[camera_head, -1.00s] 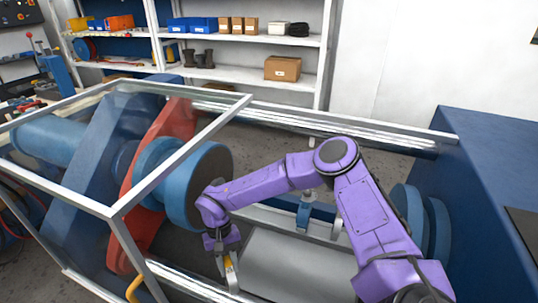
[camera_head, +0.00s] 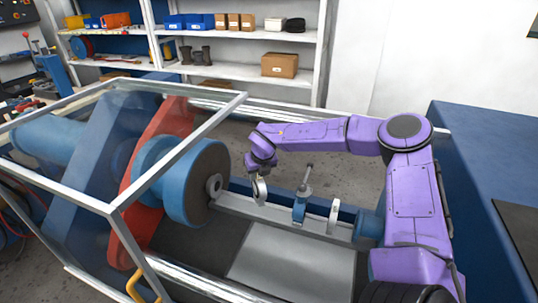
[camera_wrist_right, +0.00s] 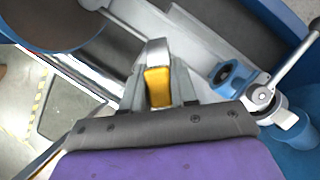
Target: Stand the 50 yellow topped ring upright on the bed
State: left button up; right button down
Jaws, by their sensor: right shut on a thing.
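My right gripper (camera_head: 261,175) is shut on the yellow topped ring (camera_head: 260,191), a pale ring seen nearly edge-on and hanging below the jaws. In the right wrist view its yellow top (camera_wrist_right: 158,86) sits between the two fingers, with its grey metal part beyond. The bed (camera_head: 237,208) is a long grey beam running right from the large blue disc. The ring is at the bed's left part; I cannot tell whether it touches the bed. My left gripper is out of view. The number 50 is not readable.
A blue clamp with a lever (camera_head: 300,206) stands on the bed right of the ring, and another pale ring (camera_head: 334,215) stands farther right. The large blue disc (camera_head: 192,185) is close on the left. A clear-panelled guard frame (camera_head: 180,141) stands at left.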

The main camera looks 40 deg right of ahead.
jog(key=w+d+r+m+g+h, duration=0.1)
jog(key=d+r+m+g+h, duration=0.15)
jog(key=d+r+m, duration=0.4)
notch_tip(320, 180, down, 14)
jog(key=m+b, duration=0.2)
jog(key=b, duration=0.6)
jog(key=shift+a+f, duration=0.25)
jog(key=shift+r, duration=0.1)
jog(key=shift+f+b, duration=0.2)
jog(key=shift+b, duration=0.15)
jog(key=shift+f+b, duration=0.6)
jog(key=shift+b, duration=0.1)
jog(key=shift+f+b, duration=1.05)
jog(key=shift+f, duration=0.05)
dwell(0.6)
jog(key=shift+s+f+b, duration=0.1)
jog(key=shift+f+b, duration=0.05)
jog(key=shift+b, duration=0.15)
dwell(1.3)
jog(key=c, duration=1.4)
grip_release()
